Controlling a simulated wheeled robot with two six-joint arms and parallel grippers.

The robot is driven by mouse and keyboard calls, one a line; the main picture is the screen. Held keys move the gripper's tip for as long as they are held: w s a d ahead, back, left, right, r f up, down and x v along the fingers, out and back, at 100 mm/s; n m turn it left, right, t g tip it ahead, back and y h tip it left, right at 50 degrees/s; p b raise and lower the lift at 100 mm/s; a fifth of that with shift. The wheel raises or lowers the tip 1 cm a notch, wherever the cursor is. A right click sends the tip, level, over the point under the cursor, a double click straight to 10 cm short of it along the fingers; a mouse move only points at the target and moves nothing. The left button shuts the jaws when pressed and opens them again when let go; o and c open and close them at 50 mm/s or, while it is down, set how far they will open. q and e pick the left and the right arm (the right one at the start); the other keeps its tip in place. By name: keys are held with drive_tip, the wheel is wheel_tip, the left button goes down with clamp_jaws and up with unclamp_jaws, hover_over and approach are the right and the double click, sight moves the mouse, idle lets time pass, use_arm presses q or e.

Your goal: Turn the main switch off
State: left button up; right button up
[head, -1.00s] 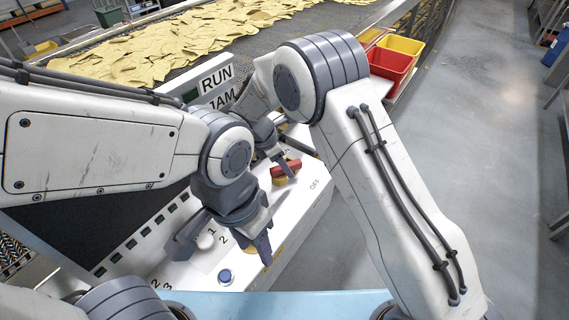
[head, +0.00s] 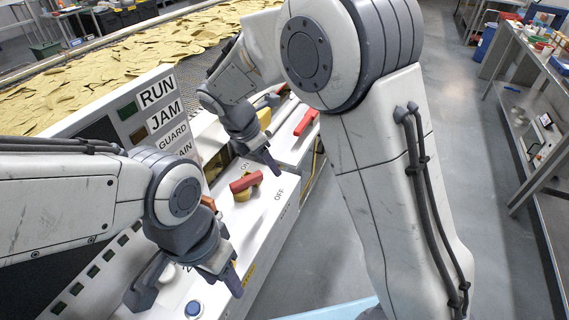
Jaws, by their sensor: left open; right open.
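The main switch is a red handle (head: 246,182) on a yellow round base. It sits on the white panel top (head: 262,212) between an "ON" label, partly hidden, and an "OFF" label (head: 279,195). The handle lies across the picture. My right gripper (head: 258,157) is open and empty just beyond the handle. Its fingers look apart from the handle, though the height is hard to judge. My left gripper (head: 188,284) is open and empty, nearer to me and to the left, over the panel by the blue button.
A blue button (head: 193,309) is on the panel's near part. Another red handle (head: 306,122) is farther back. A sign board (head: 158,108) reads RUN, JAM, GUARD. A conveyor of chips (head: 120,65) runs behind. Clear floor (head: 450,120) lies right, then a metal bench (head: 540,110).

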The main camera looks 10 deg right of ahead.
drive_tip(key=shift+s+d+r+b, duration=0.15)
drive_tip(key=shift+s+d+r, duration=0.3)
drive_tip(key=shift+d, duration=0.15)
drive_tip(key=shift+s+d+r+b, duration=0.1)
drive_tip(key=shift+s+d+r, duration=0.25)
drive_tip(key=shift+d, duration=0.25)
drive_tip(key=shift+s+d+r+b, duration=0.15)
drive_tip(key=shift+s+d+r, duration=0.2)
drive_tip(key=shift+d+r, duration=0.2)
drive_tip(key=shift+c, duration=0.3)
